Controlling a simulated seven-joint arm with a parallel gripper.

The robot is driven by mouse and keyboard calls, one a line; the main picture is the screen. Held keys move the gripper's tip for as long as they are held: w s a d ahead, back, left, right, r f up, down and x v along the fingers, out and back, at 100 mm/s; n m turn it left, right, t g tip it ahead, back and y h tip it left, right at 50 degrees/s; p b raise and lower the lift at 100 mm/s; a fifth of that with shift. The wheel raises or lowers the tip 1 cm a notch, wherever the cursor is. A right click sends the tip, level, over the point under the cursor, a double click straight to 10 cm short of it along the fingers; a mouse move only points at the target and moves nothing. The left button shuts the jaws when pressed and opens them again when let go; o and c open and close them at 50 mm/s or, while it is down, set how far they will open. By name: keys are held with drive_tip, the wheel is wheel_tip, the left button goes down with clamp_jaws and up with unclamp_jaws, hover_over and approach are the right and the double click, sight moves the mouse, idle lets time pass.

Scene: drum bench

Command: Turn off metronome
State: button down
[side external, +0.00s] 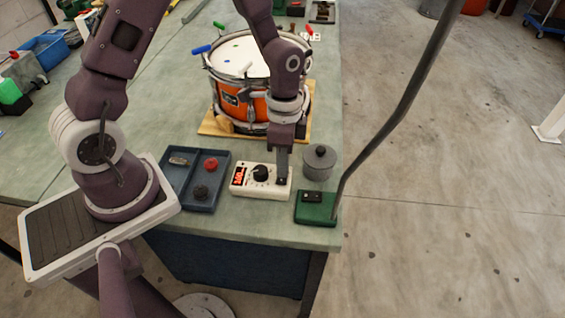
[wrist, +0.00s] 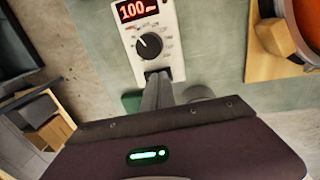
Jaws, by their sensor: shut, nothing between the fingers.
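The metronome (side external: 245,190) is a white box lying on the bench with a lit red display and a black dial (side external: 261,173). In the wrist view the metronome (wrist: 172,14) shows "100" on its red display (wrist: 137,9), and its dial (wrist: 149,45) has a white pointer line. My gripper (side external: 283,181) is shut and empty, pointing down at the metronome's right end. In the wrist view my gripper (wrist: 157,80) is at the end below the dial, over a dark spot there. The fingertips hide most of that spot, and I cannot tell whether they touch it.
A blue tray (side external: 222,187) with small parts lies left of the metronome. A grey lidded pot (side external: 318,163) and a green block (side external: 316,212) with a dark pole stand to the right. An orange drum (side external: 251,105) sits on a wooden board (side external: 212,126) behind.

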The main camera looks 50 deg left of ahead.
wheel_tip(320, 180, up, 14)
drive_tip(key=w+a, duration=0.1)
drive_tip(key=shift+w+a, duration=0.1)
drive_tip(key=shift+s+d, duration=0.5)
drive_tip(key=shift+d, duration=0.05)
drive_tip(key=f, duration=0.9)
drive_tip(key=s+d+f, duration=0.1)
drive_tip(key=f, duration=0.4)
drive_tip(key=shift+s+d, duration=0.1)
